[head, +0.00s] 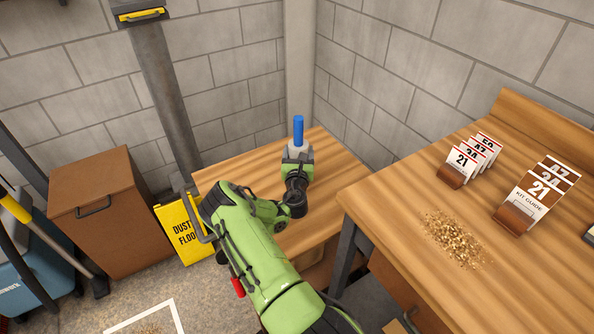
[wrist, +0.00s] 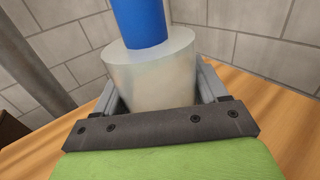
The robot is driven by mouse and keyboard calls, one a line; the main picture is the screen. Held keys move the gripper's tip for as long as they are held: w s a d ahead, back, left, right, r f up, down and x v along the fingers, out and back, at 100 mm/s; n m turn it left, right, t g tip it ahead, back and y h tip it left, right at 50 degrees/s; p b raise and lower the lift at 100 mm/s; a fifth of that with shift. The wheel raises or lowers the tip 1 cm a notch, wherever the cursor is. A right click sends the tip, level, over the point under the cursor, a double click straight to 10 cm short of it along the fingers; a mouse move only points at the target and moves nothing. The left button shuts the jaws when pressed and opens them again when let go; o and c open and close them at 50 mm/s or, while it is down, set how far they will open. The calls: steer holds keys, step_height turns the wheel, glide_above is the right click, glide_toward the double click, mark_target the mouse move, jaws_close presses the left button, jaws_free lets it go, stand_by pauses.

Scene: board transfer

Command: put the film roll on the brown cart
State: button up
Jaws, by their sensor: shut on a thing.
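The film roll is a pale translucent cylinder with a blue core sticking out of its top; its blue core (head: 298,129) shows in the head view. In the wrist view the film roll (wrist: 150,72) stands upright between the fingers. My gripper (head: 298,155) is shut on the pale part of the roll, above the back of the low wooden table. I cannot tell whether the roll's base touches the table. A brown box-shaped unit with a dark handle, which looks like the brown cart (head: 105,215), stands at the left by the wall, well apart from my gripper.
The low wooden table (head: 235,175) is otherwise bare where visible. A yellow floor sign (head: 181,230) stands between it and the brown cart. A higher workbench (head: 400,215) with number cards and spilled shavings is at right. A blue bin (head: 45,285) and handles are at far left.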

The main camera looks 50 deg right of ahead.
steer(key=shift+f+b, duration=0.75)
steer(key=shift+f, duration=1.35)
steer(key=o, duration=1.3)
steer(key=shift+c, duration=0.2)
steer(key=shift+r, duration=0.1)
